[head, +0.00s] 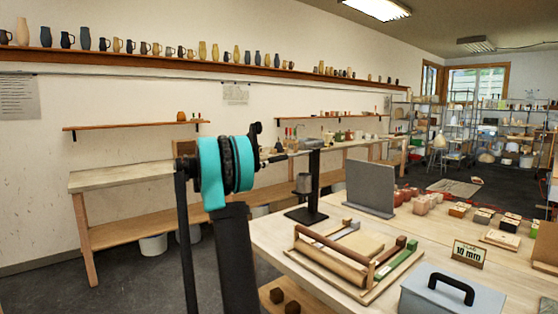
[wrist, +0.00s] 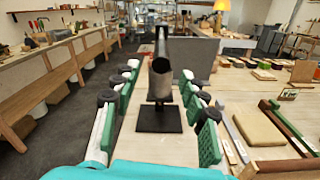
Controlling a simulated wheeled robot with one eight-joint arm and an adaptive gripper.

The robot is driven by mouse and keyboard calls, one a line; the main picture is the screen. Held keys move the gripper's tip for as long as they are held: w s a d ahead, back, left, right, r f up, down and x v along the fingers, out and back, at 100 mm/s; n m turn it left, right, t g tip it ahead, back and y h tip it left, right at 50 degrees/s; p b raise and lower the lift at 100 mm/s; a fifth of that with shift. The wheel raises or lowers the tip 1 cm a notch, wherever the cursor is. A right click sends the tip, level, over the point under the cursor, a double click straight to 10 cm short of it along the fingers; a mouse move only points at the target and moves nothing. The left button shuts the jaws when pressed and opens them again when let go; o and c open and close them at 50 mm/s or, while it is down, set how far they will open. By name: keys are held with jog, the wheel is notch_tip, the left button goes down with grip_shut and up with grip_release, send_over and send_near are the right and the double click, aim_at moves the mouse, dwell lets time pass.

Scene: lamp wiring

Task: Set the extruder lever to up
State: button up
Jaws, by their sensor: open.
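The extruder is a dark post (head: 315,172) on a flat black base, with a grey barrel (head: 303,183) on its side. It stands on the light wooden table. Its lever (head: 282,157) reaches from near the top of the post toward my gripper, roughly level. In the wrist view the lever (wrist: 160,66) is seen end-on, above the black base plate (wrist: 158,120). My gripper (wrist: 160,76) is open, with green-padded fingers on both sides of the lever in that view. Contact cannot be told. In the head view my gripper (head: 259,145) is partly hidden by my teal wrist.
A grey upright panel (head: 370,188) stands right of the extruder. A wooden frame (head: 345,262), a blue-grey box (head: 450,292) and a "10 mm" sign (head: 469,254) are nearer on the table. A long workbench (head: 125,177) runs along the wall, with open floor between.

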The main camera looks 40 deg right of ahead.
aim_at(282, 158)
jog(key=d, duration=0.9)
jog(key=w+d, duration=0.1)
jog(key=d, duration=0.3)
jog(key=shift+d, duration=0.15)
jog(key=shift+c, duration=0.6)
grip_shut()
